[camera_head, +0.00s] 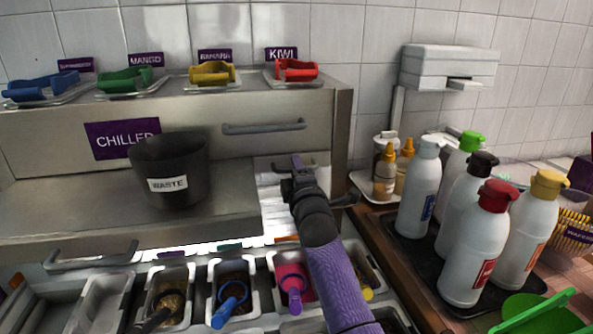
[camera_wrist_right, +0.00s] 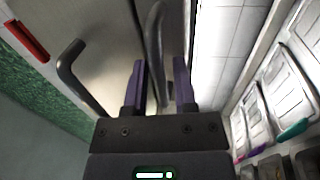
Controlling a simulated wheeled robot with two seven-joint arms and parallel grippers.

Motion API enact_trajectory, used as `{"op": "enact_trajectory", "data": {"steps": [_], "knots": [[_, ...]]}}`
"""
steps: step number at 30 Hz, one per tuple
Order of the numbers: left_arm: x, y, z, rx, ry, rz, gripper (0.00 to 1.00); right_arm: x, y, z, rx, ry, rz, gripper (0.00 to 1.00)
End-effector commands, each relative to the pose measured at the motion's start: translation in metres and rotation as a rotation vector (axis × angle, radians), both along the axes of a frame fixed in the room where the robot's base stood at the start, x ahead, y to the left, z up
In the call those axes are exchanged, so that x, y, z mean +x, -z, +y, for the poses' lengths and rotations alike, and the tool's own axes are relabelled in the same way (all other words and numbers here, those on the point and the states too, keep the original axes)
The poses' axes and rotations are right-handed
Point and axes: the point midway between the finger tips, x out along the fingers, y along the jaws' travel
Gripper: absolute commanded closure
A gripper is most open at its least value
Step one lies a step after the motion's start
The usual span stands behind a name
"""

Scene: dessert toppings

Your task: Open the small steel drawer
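My right gripper (camera_head: 297,172) reaches in from the lower right to the front of a steel unit, below the grey handle (camera_head: 263,126) of the drawer marked CHILLED. In the right wrist view, the two purple fingers (camera_wrist_right: 160,88) are apart. A dark curved handle bar (camera_wrist_right: 154,38) runs down into the gap between them; I cannot tell whether it touches either finger. A second handle (camera_wrist_right: 72,72) shows to its left. In the head view, my gripper and arm hide much of the narrow pale steel front (camera_head: 272,200) behind them. My left gripper is out of view.
A black WASTE bin (camera_head: 172,170) stands on the steel shelf to the left. Topping tubs with coloured scoops (camera_head: 230,303) lie below my arm. Several squeeze bottles (camera_head: 478,240) crowd a dark tray at right. Colored tongs (camera_head: 212,73) lie on top of the unit.

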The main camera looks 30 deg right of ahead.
Motion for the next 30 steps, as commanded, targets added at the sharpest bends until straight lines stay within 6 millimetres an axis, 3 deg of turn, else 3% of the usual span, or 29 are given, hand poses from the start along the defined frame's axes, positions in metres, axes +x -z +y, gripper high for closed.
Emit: {"op": "enact_trajectory", "data": {"steps": [1, 4, 16, 30], "knots": [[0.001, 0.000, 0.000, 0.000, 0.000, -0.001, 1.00, 0.000, 0.000, 0.000, 0.000, 0.000, 0.000, 0.78], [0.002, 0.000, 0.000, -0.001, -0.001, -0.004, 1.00, 0.000, 0.000, 0.000, 0.000, 0.000, 0.000, 0.99], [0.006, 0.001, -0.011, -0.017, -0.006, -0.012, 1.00, 0.000, 0.001, 0.000, 0.000, 0.000, 0.001, 1.00], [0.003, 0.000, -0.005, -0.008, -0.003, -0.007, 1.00, 0.000, 0.001, 0.000, 0.001, 0.000, 0.002, 1.00]]}}
